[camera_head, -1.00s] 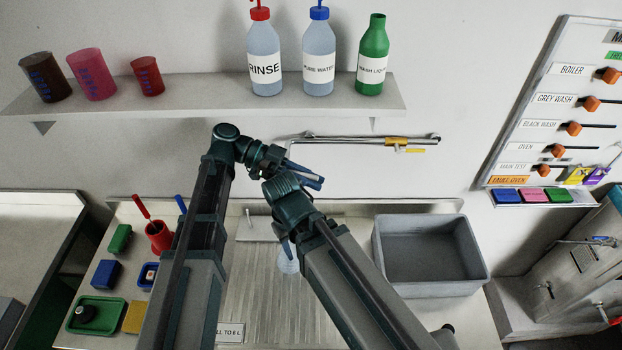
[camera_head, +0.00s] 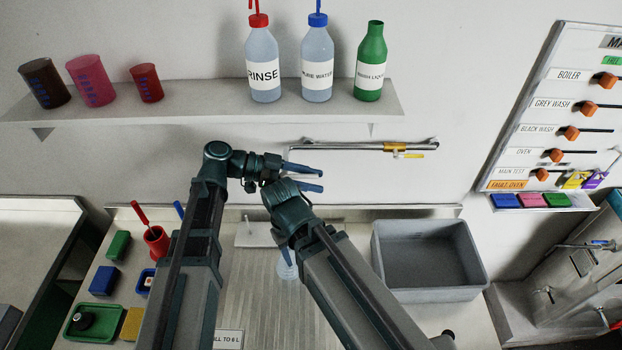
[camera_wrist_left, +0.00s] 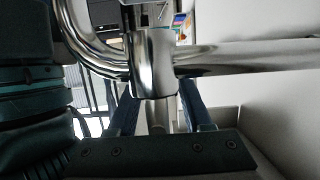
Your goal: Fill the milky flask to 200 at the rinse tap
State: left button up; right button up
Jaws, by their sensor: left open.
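The left gripper (camera_head: 308,178) has blue fingers spread apart, pointing right, just below the left end of the wall pipe. In the left wrist view a chrome pipe with a thick collar (camera_wrist_left: 153,62) lies in front of the open left fingers (camera_wrist_left: 155,112); I cannot tell whether they touch it. A pale, translucent flask (camera_head: 287,266) shows partly below my right wrist, low over the ribbed drainboard. The right gripper (camera_head: 286,250) points down at the flask; its fingers are mostly hidden, so its grip is unclear. The flask's marks and level are not readable.
The wall pipe (camera_head: 340,147) carries a yellow handle (camera_head: 396,147). A grey basin (camera_head: 428,262) stands right of the drainboard (camera_head: 262,300). A shelf (camera_head: 205,112) above holds bottles and beakers. A red cup (camera_head: 156,243) and small blocks stand at left.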

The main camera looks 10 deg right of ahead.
pick_arm(q)
jog(key=p+v, duration=0.4)
jog(key=v, duration=0.9)
jog(key=shift+a, duration=0.35)
jog(key=shift+w+r, duration=0.1)
jog(key=s+a+f+n+t+y, duration=0.1)
jog(key=s+a+f+n+y, duration=0.15)
jog(key=f+n, duration=0.25)
jog(key=s+a+f+n+t+y, duration=0.1)
jog(key=s+f+n+y, duration=0.1)
jog(key=f+n+y, duration=0.25)
jog(key=s+a+f+n+t+y, duration=0.25)
jog(key=a+f+n+y, duration=0.5)
jog(key=a+n, duration=0.4)
jog(key=s+d+f+m+g+b, duration=0.1)
jog(key=s+d+f+m+b, duration=0.1)
jog(key=d, duration=0.3)
jog(key=s+d+f+m+g+y+b, duration=0.1)
jog(key=s+d+f+m+b, duration=0.1)
jog(key=d+b, duration=0.3)
jog(key=shift+s+d+f+m, duration=0.15)
jog(key=shift+s+f+m, duration=0.15)
jog(key=shift+s+f, duration=0.5)
